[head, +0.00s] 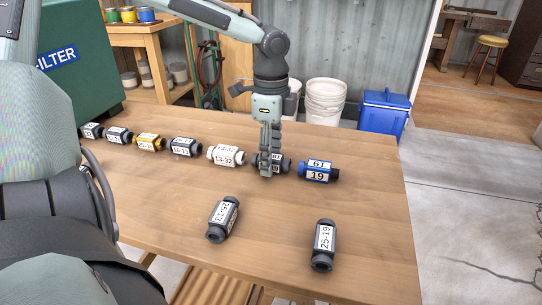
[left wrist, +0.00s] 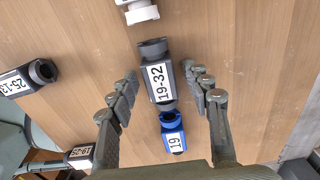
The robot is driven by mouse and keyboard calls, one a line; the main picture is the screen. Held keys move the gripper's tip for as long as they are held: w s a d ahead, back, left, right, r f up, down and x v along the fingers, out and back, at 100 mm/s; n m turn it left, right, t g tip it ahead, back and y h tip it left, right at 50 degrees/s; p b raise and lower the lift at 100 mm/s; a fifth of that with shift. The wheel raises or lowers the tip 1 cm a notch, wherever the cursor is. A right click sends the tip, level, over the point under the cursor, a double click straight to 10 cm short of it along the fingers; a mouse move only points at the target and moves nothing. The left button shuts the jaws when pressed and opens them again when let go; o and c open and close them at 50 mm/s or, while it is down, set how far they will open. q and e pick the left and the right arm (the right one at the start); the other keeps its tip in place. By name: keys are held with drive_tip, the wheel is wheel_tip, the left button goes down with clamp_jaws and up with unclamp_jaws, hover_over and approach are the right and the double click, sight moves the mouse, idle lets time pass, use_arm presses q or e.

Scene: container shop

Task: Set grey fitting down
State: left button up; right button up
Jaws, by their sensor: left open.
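The grey fitting, labelled 19-32 in the left wrist view (left wrist: 158,80), lies on the wooden table in the back row. In the head view the grey fitting (head: 284,164) is partly hidden behind my left gripper (head: 268,172). My left gripper points down over it, open, with a finger on either side. The wrist view shows a gap between the fitting and each finger. My right gripper is not in view.
A blue fitting (head: 318,172) and a white fitting (head: 226,155) flank the grey one closely. Several more fittings continue the row leftward. The table's (head: 375,200) right end is bare.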

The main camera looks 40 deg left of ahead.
use_arm(q)
wheel_tip(320, 180, up, 12)
drive_tip(key=p, duration=0.1)
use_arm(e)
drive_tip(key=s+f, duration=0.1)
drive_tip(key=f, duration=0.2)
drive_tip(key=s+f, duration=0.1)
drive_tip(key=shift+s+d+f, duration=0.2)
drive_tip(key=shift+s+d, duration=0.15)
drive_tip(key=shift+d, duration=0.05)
use_arm(q)
drive_tip(key=shift+f, duration=0.1)
